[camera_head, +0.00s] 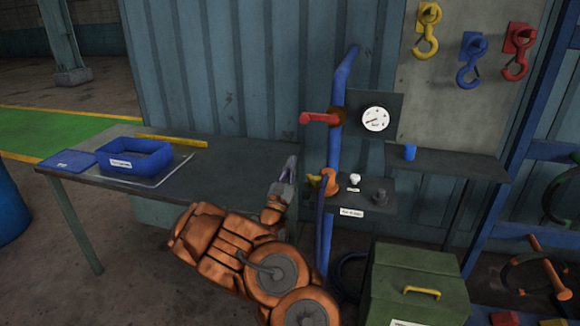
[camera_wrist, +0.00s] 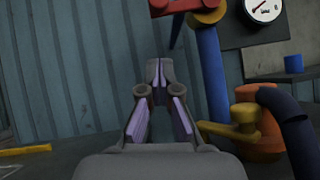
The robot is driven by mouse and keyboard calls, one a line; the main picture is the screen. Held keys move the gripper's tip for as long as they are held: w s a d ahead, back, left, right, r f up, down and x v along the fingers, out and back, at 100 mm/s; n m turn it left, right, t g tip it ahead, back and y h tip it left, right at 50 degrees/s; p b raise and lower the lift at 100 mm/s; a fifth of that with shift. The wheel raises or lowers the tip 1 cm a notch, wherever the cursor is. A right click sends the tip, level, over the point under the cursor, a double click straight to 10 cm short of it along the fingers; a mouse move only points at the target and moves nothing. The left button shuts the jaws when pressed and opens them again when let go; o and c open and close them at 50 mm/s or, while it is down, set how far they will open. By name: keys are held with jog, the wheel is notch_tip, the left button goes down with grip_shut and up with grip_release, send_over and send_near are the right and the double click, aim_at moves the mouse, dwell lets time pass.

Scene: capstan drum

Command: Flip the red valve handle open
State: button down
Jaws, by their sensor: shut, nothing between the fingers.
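The red valve handle (camera_head: 318,118) sticks out to the left from the upright blue pipe (camera_head: 336,145), roughly level. In the wrist view the red handle (camera_wrist: 178,6) shows at the top edge, partly cut off. My gripper (camera_head: 291,163) is below and a little left of the handle, pointing up, apart from it. In the wrist view my gripper (camera_wrist: 155,68) has its fingertips together with nothing between them.
A pressure gauge (camera_head: 375,119) is right of the handle. A yellow lever (camera_wrist: 236,123) on an orange fitting (camera_wrist: 262,98) is close to the right of my gripper. A blue tray (camera_head: 134,158) stands on the table at left. Hooks hang at the upper right.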

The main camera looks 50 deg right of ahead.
aim_at(319, 119)
jog(key=d+r+p, duration=0.3)
jog(key=d+r, duration=0.2)
jog(key=r, duration=0.3)
jog(key=shift+w+d, duration=0.25)
jog(key=shift+w, duration=0.1)
jog(key=shift+r+m+g, duration=0.1)
jog(key=shift+m+g, duration=0.4)
